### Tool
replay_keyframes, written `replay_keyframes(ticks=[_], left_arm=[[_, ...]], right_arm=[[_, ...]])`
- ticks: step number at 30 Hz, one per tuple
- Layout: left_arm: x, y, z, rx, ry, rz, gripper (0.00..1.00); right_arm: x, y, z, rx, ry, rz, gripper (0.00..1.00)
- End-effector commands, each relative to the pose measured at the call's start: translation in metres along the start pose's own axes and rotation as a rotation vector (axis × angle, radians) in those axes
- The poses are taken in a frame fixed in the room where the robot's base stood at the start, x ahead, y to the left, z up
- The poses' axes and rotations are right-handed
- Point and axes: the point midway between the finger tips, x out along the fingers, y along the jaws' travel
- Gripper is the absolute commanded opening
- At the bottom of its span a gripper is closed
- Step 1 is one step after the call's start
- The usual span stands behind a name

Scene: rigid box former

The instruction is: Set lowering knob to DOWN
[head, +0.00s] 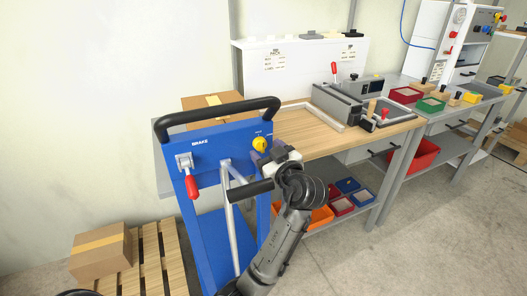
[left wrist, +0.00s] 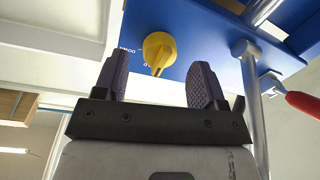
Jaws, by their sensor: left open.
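The yellow lowering knob (head: 260,144) is on the blue cart panel (head: 225,143), at its right side. In the left wrist view the knob (left wrist: 159,48) is ahead of the fingers, its ridge pointing down in the picture, near a short label that looks like UP. A label reading DOWN (left wrist: 127,49) is to the knob's left. My left gripper (head: 263,159) is just below and in front of the knob. In the left wrist view its two fingers (left wrist: 158,76) are apart, with nothing held between them. Whether they touch the knob is unclear. My right gripper is not in view.
A brake lever with a red grip (head: 190,184) is on the panel's left. The cart's black handle (head: 218,112) runs above the panel. A wooden-top workbench (head: 300,140) stands close behind to the right. A pallet with a cardboard box (head: 101,250) is at left.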

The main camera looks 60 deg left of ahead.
Motion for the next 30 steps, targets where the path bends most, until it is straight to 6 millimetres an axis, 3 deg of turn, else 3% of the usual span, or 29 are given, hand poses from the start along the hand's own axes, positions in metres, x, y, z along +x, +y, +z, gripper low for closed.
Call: replay_keyframes(ticks=[7,19,30], left_arm=[[0.021,0.0,0.0,0.0,0.001,-0.001,0.64],[0.025,0.0,0.0,0.0,0.0,0.0,0.64],[0.024,0.0,0.0,0.0,0.0,0.0,0.3]], right_arm=[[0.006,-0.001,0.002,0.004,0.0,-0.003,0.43],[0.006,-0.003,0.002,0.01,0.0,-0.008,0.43],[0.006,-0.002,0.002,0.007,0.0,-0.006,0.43]])
